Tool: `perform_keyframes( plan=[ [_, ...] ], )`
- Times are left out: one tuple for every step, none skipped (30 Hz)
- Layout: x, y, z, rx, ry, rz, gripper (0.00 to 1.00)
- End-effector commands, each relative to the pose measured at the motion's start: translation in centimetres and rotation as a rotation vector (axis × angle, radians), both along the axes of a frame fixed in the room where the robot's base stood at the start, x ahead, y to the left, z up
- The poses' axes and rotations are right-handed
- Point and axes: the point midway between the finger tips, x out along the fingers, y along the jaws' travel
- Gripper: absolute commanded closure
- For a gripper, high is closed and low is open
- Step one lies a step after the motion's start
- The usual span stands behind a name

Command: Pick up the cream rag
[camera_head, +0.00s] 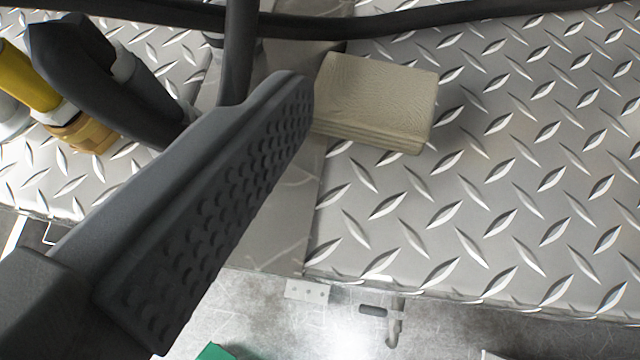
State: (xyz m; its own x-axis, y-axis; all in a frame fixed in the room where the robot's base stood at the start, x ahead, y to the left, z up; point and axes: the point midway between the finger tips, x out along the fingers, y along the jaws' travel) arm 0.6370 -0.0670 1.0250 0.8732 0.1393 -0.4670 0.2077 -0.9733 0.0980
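The cream rag (375,100) is a folded, block-like pad lying on the diamond-plate deck (500,200), right of the upper middle of the view. One dark grey finger of my gripper (292,110) reaches from the lower left to the rag's left side. Its dotted pad faces right and is bare, so the gripper looks open and empty. The fingertip overlaps the rag's left edge in the picture; I cannot tell whether they touch. The other finger is out of view.
A black hose (430,20) runs across the top, behind the rag. A black hose nozzle with yellow and brass parts (85,130) is at upper left. The deck's front edge has a latch (385,312) below it. The deck right of the rag is clear.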

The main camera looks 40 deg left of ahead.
Motion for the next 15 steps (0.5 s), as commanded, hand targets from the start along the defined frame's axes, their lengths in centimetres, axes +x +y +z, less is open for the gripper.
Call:
perform_keyframes(
  plan=[
    [-0.5,0.6,-3.0,0.025,0.020,0.027,0.00],
    [-0.6,1.1,-3.9,0.039,0.023,0.043,0.00],
    [-0.9,1.5,-5.0,0.054,0.028,0.060,0.00],
    [-1.1,1.9,-5.8,0.064,0.032,0.072,0.00],
    [-1.2,2.1,-6.3,0.074,0.035,0.080,0.00],
    [-1.3,2.4,-6.8,0.082,0.037,0.090,0.00],
    [-1.4,2.6,-7.1,0.087,0.036,0.096,0.00],
    [-1.3,2.7,-7.4,0.091,0.037,0.100,0.00],
    [-1.1,2.9,-7.6,0.094,0.038,0.103,0.00],
    [-0.9,3.0,-7.8,0.094,0.037,0.105,0.00],
    [-0.6,3.2,-8.0,0.094,0.037,0.106,0.00],
    [-0.2,3.3,-8.2,0.093,0.037,0.106,0.00],
    [0.2,3.4,-8.4,0.093,0.038,0.106,0.00],
    [0.6,3.6,-8.7,0.093,0.039,0.106,0.00],
    [1.1,3.8,-9.1,0.093,0.040,0.106,0.00]
  ],
)
